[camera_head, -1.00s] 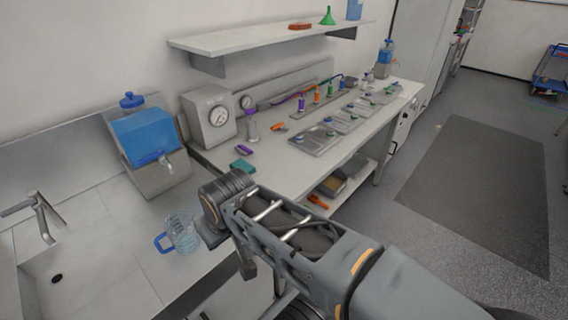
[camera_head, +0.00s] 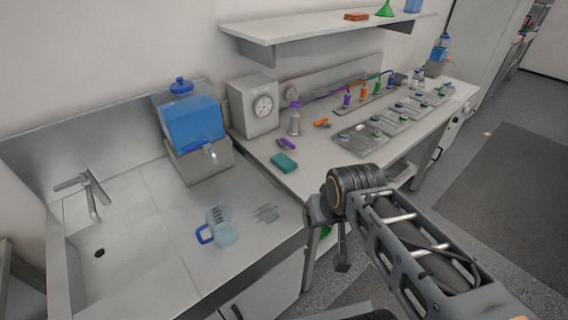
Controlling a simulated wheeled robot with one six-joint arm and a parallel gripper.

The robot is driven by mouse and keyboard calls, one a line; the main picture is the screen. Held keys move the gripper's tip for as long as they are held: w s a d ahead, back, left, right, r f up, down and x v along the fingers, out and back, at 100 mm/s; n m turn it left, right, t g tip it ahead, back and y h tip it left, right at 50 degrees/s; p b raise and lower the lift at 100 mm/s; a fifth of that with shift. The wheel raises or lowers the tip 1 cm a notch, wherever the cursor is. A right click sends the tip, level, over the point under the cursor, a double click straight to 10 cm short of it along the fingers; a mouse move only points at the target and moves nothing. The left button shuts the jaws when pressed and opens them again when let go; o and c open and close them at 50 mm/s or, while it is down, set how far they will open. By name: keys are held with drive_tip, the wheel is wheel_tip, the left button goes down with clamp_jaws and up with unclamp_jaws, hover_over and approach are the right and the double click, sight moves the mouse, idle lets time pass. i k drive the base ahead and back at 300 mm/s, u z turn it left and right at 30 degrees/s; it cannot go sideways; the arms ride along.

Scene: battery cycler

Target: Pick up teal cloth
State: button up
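The teal cloth (camera_head: 284,163) is a small folded block lying flat on the left end of the light grey workbench (camera_head: 300,182), near its front edge. Nothing covers it. My arm reaches in from the lower right, and its dark rounded joint stands in front of the bench, to the right of and below the cloth in the picture. A thin dark part of my arm hangs below that joint. I cannot make out my gripper's fingers in this view. Nothing of mine touches the cloth.
A blue-tanked dispenser (camera_head: 191,124) and a clear blue-handled jug (camera_head: 221,228) are on the sink counter to the left. Metal trays (camera_head: 380,138) lie to the right. A shelf (camera_head: 325,36) hangs above.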

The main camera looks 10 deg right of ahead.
sight(286, 164)
drive_tip(key=z, duration=2.2)
drive_tip(key=i, duration=1.3)
drive_tip(key=u, duration=3.45)
drive_tip(key=i, duration=0.5)
drive_tip(key=u, duration=0.05)
